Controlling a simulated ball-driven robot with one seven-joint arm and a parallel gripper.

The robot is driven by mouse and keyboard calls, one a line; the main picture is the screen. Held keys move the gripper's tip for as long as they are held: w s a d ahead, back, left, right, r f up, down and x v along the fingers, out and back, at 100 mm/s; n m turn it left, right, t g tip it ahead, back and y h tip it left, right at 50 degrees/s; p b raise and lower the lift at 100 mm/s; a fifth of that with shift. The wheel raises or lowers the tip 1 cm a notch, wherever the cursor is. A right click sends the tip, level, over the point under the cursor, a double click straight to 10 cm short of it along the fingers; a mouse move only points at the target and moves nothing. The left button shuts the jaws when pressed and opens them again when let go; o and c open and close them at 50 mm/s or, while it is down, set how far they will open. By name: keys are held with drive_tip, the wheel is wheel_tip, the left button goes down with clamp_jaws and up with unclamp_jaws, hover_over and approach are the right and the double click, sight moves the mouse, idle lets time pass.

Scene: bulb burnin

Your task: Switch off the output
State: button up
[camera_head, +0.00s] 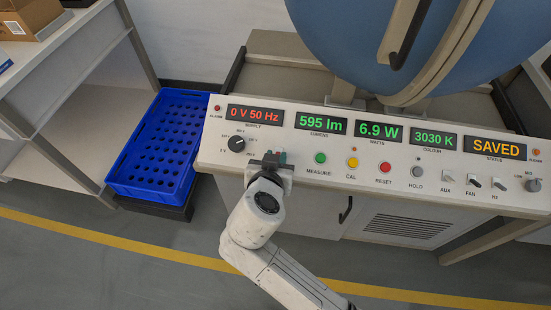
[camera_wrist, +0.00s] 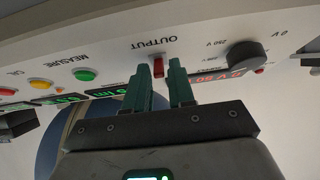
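The output switch (camera_wrist: 158,68) is a small red piece under the OUTPUT label in the wrist view. My gripper (camera_wrist: 160,77) has two teal fingers standing apart, one on each side of the switch as seen from the wrist. Whether a finger touches it I cannot tell. In the head view my gripper (camera_head: 274,157) is at the panel front, between the supply knob (camera_head: 237,143) and the green MEASURE button (camera_head: 320,157), and hides the switch. The supply display (camera_head: 255,116) reads 0 V 50 Hz in red.
The sloped white control panel (camera_head: 300,176) also carries a yellow CAL button (camera_head: 352,162), a red RESET button (camera_head: 385,167), a HOLD button and several toggles. The status display (camera_head: 494,148) reads SAVED. A blue crate (camera_head: 148,187) stands at the left; the floor in front is clear.

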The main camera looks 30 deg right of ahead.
drive_tip(key=shift+o, duration=1.2)
drive_tip(key=shift+f, duration=0.1)
drive_tip(key=shift+s, duration=0.1)
drive_tip(key=v, duration=1)
drive_tip(key=shift+s+a+r+p, duration=0.15)
drive_tip(key=shift+s+r+p, duration=0.1)
drive_tip(key=shift+p, duration=0.2)
